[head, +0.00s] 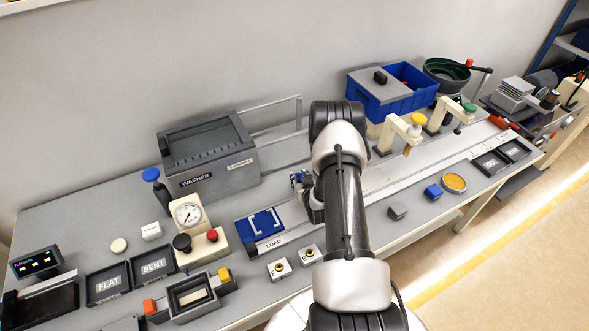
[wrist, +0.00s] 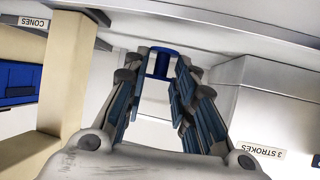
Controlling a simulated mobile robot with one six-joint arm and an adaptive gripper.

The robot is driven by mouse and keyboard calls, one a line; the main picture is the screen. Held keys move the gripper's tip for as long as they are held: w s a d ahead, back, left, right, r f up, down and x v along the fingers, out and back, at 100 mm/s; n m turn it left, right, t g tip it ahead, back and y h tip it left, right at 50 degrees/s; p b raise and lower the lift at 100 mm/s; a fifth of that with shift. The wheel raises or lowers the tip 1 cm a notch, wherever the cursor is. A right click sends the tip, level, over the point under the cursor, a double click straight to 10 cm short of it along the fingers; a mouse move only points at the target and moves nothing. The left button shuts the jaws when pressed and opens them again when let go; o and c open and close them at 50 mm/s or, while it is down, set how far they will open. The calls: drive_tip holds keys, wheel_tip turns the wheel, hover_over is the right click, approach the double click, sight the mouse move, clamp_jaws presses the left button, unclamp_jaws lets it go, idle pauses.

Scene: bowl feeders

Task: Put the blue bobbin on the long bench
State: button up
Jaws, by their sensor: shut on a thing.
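My gripper (wrist: 160,70) is shut on the blue bobbin (wrist: 160,64), which shows between the fingertips in the wrist view. In the head view only a small part of my gripper (head: 300,180) shows to the left of my arm, and I cannot make out the bobbin there. The long grey bench (head: 60,220) runs across the head view along the wall. My gripper appears over its middle part, beyond the LOAD tray. I cannot tell the bobbin's height above the surface.
A washer (head: 208,155), a dial gauge (head: 188,214) and the blue LOAD tray (head: 262,229) stand left of my arm. A blue bin (head: 405,100) and cream posts (head: 394,132) stand to the right.

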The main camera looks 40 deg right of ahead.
drive_tip(key=w+d, duration=0.1)
drive_tip(key=w, duration=0.2)
drive_tip(key=w+d, duration=0.1)
drive_tip(key=w, duration=0.2)
drive_tip(key=w+d+b, duration=0.1)
drive_tip(key=w+d, duration=0.1)
drive_tip(key=w, duration=0.1)
drive_tip(key=shift+f+b, duration=0.35)
drive_tip(key=shift+f, duration=1.4)
drive_tip(key=shift+f, duration=0.15)
drive_tip(key=o, duration=0.9)
drive_tip(key=shift+o, duration=0.2)
